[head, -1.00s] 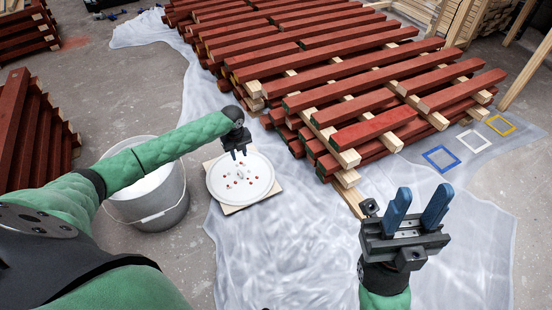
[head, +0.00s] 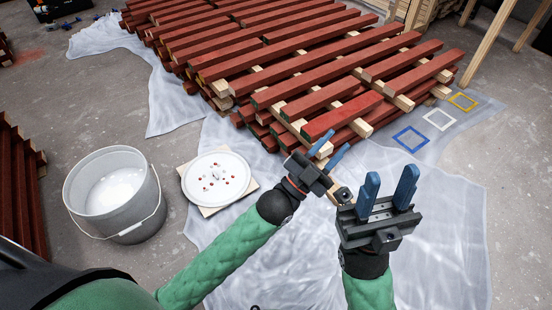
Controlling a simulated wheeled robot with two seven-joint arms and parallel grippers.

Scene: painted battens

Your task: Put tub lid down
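The tub lid (head: 215,174) is a round white disc with small red spots and a small knob. It lies flat on a square light wooden board (head: 248,186) on the floor. The open tub (head: 114,196), a grey bucket with pale contents, stands left of the lid. My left gripper (head: 328,150) is right of the lid and apart from it, its blue fingers spread with nothing seen between them. My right gripper (head: 391,188) is further right, with its blue fingers upright, apart and empty.
A large stack of red-painted battens (head: 310,90) on pale bearers fills the back. Blue (head: 410,139), white (head: 439,120) and yellow (head: 462,102) square outlines lie on the plastic sheet (head: 250,265) at right. More red battens (head: 22,190) stand at the left edge.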

